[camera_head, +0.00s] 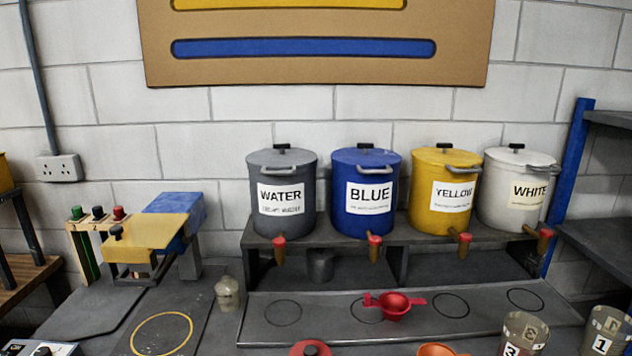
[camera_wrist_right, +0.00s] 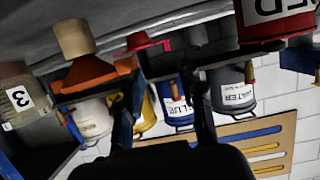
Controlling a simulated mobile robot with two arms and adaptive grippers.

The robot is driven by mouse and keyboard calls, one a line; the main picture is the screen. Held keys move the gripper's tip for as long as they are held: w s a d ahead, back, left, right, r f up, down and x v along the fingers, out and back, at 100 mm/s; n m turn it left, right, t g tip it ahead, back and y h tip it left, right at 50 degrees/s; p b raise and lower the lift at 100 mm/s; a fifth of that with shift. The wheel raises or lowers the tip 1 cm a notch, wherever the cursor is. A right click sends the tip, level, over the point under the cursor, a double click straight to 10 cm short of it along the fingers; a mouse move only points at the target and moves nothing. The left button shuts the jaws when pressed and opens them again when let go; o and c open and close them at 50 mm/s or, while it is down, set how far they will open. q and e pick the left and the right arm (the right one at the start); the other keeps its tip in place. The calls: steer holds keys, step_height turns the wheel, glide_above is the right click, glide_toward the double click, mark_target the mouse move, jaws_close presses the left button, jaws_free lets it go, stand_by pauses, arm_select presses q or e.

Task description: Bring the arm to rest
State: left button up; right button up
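Neither gripper shows in the head view. In the right wrist view, which is upside down, the two dark fingers of my right gripper (camera_wrist_right: 163,78) stand apart. I see nothing held between them. The blue pot (camera_wrist_right: 178,108) and yellow pot (camera_wrist_right: 144,112) show behind the gap. An orange funnel (camera_wrist_right: 97,74) appears close to the left finger in that view; I cannot tell whether they touch. My left gripper is in neither view.
Water (camera_head: 281,190), blue (camera_head: 366,190), yellow (camera_head: 443,190) and white (camera_head: 515,190) pots stand on a raised shelf with taps. A red funnel (camera_head: 396,305) lies on the tray below. Numbered cups (camera_head: 603,332) stand front right. A yellow-and-blue machine (camera_head: 150,235) is left.

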steer(key=s+d+f+n+g, duration=0.1)
steer(key=s+d+f+g, duration=0.15)
steer(key=s, duration=0.65)
steer(key=s+d+f+g, duration=0.1)
steer(key=s+f+g, duration=0.3)
steer(key=s, duration=0.5)
steer(key=s+d+f+n+g, duration=0.15)
steer(key=s+f+g, duration=0.25)
steer(key=s, duration=0.4)
steer(key=s+f+g, duration=0.2)
steer(key=s+f, duration=0.1)
steer(key=f, duration=2.5)
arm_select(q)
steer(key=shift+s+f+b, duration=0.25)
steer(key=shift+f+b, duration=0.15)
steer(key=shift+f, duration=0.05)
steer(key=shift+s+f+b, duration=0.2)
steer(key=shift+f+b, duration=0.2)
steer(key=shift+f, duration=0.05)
arm_select(e)
steer(key=s+d+f, duration=0.3)
steer(key=s+f, duration=1.2)
steer(key=s, duration=0.1)
steer(key=shift+f+g, duration=0.35)
steer(key=shift+f, duration=0.05)
steer(key=shift+m, duration=0.25)
